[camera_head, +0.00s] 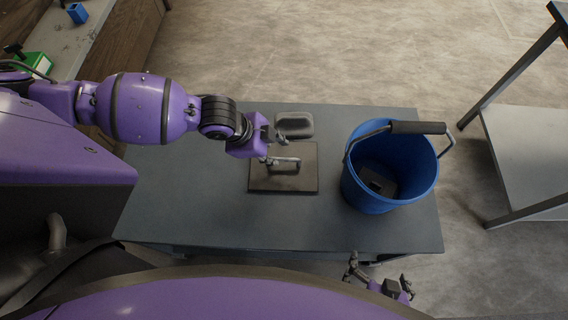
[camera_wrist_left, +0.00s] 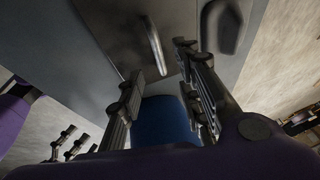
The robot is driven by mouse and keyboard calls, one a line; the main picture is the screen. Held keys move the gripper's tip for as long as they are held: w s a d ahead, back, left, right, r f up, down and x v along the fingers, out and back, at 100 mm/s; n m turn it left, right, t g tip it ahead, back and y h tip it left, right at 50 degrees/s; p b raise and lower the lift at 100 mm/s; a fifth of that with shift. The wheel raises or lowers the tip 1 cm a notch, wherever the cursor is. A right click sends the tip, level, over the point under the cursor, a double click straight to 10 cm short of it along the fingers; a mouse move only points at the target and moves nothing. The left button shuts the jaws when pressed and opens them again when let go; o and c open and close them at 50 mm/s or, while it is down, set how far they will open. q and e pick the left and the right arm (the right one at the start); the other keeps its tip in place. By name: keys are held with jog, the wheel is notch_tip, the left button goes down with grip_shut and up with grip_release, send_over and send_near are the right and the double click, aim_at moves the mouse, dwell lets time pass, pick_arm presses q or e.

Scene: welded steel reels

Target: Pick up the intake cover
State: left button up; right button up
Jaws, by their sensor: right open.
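The intake cover appears to be the dark square plate (camera_head: 265,183) with a metal bar handle, lying flat on the grey table. Its handle also shows in the left wrist view (camera_wrist_left: 153,42). My left gripper (camera_head: 282,150) is over the far part of the plate, close to the handle. In the left wrist view its fingers (camera_wrist_left: 160,62) are spread, with the handle seen between and beyond the tips. I cannot tell whether they touch it. My right gripper (camera_head: 380,284) is open and empty at the table's near edge. My left wrist hides part of the plate's far left side.
A blue bucket (camera_head: 362,190) with a raised handle and a dark block (camera_head: 378,183) inside stands right of the plate. A dark rounded piece (camera_head: 294,124) lies just behind the plate. The table's (camera_head: 190,205) left part is clear. A metal shelf (camera_head: 520,150) stands at right.

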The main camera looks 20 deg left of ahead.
aim_at(285, 159)
pick_arm(q)
jog(key=x, duration=0.7)
jog(key=shift+d+f, duration=0.2)
jog(key=shift+d, duration=0.1)
grip_shut()
